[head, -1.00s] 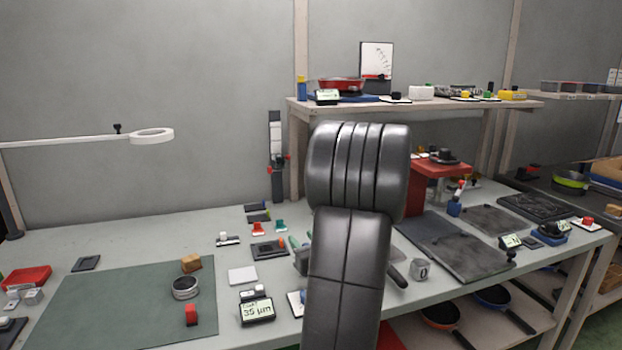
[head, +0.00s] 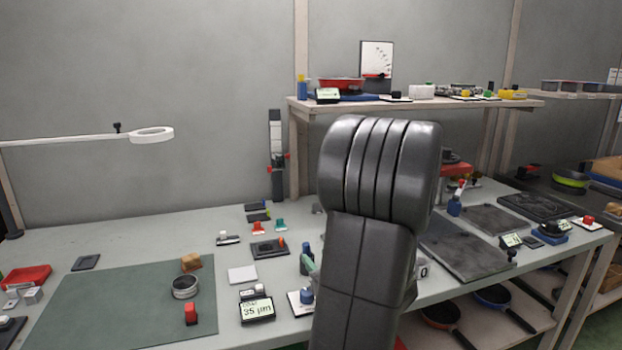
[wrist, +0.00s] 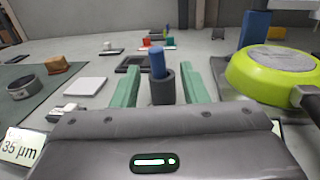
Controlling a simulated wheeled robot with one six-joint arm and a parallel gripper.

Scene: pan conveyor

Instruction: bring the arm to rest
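My gripper (wrist: 160,66) is open in the wrist view, its two green fingers spread apart. Between them in the picture stands a dark cup-like holder (wrist: 162,90) with a blue peg (wrist: 157,62) upright in it. Gaps show on both sides, so the fingers do not grip it; how far ahead it stands is hard to tell. In the head view my dark arm (head: 370,230) rises in the middle and hides most of my gripper; a bit of green finger shows at its left edge.
A lime-green pan (wrist: 275,72) stands close on the right in the wrist view. A white square (head: 242,274), a 35 µm gauge (head: 257,311) and a green mat (head: 120,310) lie left of my arm. A shelf (head: 440,104) with items stands behind it.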

